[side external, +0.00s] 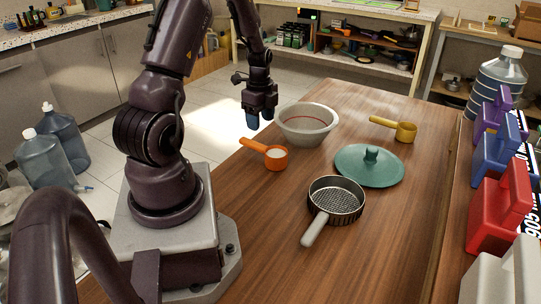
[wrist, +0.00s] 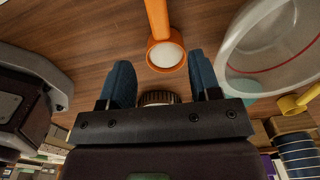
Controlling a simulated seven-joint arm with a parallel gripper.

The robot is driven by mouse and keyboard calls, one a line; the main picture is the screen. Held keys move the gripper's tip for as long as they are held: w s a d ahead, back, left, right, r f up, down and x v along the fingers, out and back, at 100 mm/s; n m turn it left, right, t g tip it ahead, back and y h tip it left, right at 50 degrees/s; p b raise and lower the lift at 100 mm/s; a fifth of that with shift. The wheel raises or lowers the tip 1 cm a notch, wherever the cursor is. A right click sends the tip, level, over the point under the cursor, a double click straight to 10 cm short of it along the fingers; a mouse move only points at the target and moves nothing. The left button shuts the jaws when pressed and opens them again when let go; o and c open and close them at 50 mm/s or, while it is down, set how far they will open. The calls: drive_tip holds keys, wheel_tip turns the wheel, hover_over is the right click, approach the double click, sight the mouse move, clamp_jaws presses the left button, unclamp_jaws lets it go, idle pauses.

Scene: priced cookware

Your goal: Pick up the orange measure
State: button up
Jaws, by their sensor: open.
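The orange measure (side external: 276,163) lies on the wooden table in the side view, its handle pointing up-left toward the table's left edge. Its cup has a pale inside. In the wrist view the orange measure (wrist: 157,22) is at the top centre, its cup seen just beyond and between the fingertips, its handle running to the top edge. My gripper (side external: 257,118) hangs in the air above and behind the measure's handle in the side view, apart from it. In the wrist view my gripper (wrist: 161,66) has its two blue fingers spread with nothing held between them.
A green lid (side external: 369,170), a strainer with a pale handle (side external: 336,200) and a yellow measure (side external: 405,132) lie to the right.

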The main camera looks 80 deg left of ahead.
sight(259, 145)
wheel_tip(259, 145, down, 5)
drive_tip(key=shift+r, duration=0.2)
drive_tip(key=shift+s+a+f, duration=0.1)
drive_tip(key=shift+a+f, duration=0.05)
drive_tip(key=shift+f, duration=1.15)
drive_tip(key=shift+s+a+f, duration=0.1)
drive_tip(key=shift+f, duration=1.2)
clamp_jaws()
drive_tip(key=shift+r, duration=0.25)
